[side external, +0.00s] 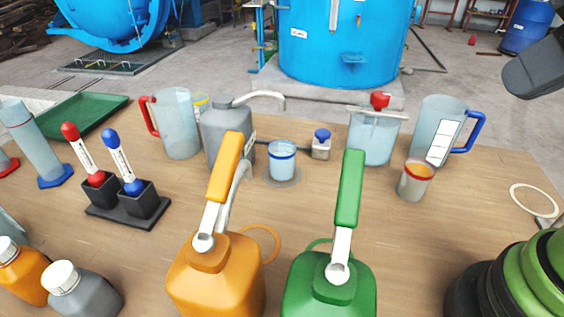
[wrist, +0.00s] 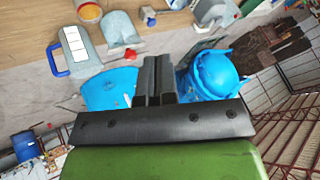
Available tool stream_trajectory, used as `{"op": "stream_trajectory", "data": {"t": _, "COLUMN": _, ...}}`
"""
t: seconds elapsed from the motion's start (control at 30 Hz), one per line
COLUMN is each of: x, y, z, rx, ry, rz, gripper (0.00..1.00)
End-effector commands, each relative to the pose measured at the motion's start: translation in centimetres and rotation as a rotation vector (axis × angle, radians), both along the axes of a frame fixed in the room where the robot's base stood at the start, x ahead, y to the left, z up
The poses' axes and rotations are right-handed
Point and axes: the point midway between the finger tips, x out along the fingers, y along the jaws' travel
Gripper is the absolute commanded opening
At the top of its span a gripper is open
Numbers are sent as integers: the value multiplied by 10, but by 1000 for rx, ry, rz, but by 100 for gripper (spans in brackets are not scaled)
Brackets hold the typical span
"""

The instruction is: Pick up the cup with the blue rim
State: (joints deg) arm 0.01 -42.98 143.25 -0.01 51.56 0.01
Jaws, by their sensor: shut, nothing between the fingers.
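The cup with the blue rim (side external: 282,165) stands upright on the wooden table in the side view, at the middle behind the orange and green jugs. It is translucent with a pale bluish body. I cannot make it out clearly in the wrist view. My gripper (wrist: 155,60) shows in the wrist view with its dark fingers together and nothing between them. It is away from the cup and touches no object.
Close around the cup are a grey jug (side external: 222,135), a small blue-capped bottle (side external: 321,148) and a red-knobbed beaker (side external: 372,140). An orange-rimmed cup (side external: 414,184) stands right. The orange jug (side external: 215,275) and green jug (side external: 328,290) stand in front with raised handles.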

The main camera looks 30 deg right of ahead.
Motion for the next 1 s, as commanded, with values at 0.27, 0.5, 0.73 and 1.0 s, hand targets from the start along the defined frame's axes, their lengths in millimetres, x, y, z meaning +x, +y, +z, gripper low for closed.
{"op": "stream_trajectory", "data": {"t": 0.27, "x": 0, "y": 0, "z": 0, "rx": 0, "ry": 0, "rz": 0, "gripper": 0}}
{"op": "stream_trajectory", "data": {"t": 0.5, "x": 0, "y": 0, "z": 0, "rx": 0, "ry": 0, "rz": 0, "gripper": 53}}
{"op": "stream_trajectory", "data": {"t": 0.73, "x": 0, "y": 0, "z": 0, "rx": 0, "ry": 0, "rz": 0, "gripper": 88}}
{"op": "stream_trajectory", "data": {"t": 1.0, "x": 1, "y": 0, "z": 5, "rx": 1, "ry": -3, "rz": 1, "gripper": 88}}
